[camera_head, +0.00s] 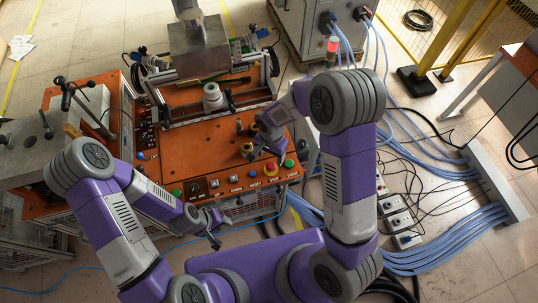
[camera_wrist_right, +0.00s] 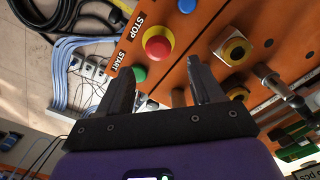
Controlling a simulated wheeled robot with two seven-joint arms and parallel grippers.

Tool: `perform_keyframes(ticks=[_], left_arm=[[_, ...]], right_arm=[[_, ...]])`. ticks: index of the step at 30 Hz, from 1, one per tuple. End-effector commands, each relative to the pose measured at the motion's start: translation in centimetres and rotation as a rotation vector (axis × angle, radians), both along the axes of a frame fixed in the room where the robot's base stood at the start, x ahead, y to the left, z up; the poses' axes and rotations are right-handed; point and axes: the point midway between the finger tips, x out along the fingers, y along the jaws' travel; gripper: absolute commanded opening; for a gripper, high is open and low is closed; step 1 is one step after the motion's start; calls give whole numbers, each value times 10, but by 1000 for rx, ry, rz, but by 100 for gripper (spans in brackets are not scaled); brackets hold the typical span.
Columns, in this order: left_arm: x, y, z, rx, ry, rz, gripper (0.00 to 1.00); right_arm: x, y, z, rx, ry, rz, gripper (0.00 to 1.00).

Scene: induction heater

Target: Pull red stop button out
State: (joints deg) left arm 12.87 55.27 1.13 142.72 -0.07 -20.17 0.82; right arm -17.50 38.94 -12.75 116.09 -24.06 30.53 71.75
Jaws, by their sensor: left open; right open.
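The red stop button (camera_head: 271,168) sits in a yellow ring near the front right of the orange panel (camera_head: 218,157). In the right wrist view the red button (camera_wrist_right: 158,47) shows beside the printed word STOP, ahead of and roughly between the two fingertips. My right gripper (camera_wrist_right: 160,67) is open and empty; no finger is seen touching the button. In the head view the right gripper (camera_head: 251,146) is above the panel, just behind and left of the button. My left gripper (camera_head: 215,231) is open and empty, low in front of the panel's front edge.
A green start button (camera_wrist_right: 140,73) and a blue button (camera_wrist_right: 187,6) flank the stop button. Brass-coloured knobs (camera_wrist_right: 234,49) stand close by on the panel. Blue hoses (camera_head: 445,240) and sockets (camera_head: 397,222) lie on the floor to the right.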

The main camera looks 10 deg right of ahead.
Motion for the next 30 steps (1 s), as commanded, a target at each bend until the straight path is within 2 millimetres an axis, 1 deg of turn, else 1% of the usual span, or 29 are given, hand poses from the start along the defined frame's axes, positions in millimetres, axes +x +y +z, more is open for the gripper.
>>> perform_keyframes(ticks=[1, 6, 10, 15, 22, 30], left_arm=[[0, 0, 0, 0, 0, 0, 43], [0, 0, 1, 0, 0, 0, 43], [0, 0, 1, 0, 0, 0, 43], [0, 0, 2, 0, -1, 0, 43], [0, 0, 2, 0, -1, 0, 43], [0, 0, 2, 0, -1, 0, 43]], right_arm=[[-1, 0, -10, -2, 6, 0, 66], [-1, 0, -37, -1, 5, 0, 66], [-1, 0, -52, -1, 2, 1, 66], [0, 0, -61, 1, 1, 0, 66], [0, 0, -61, 1, -1, 0, 66], [0, 0, -61, 1, -1, 1, 25]])
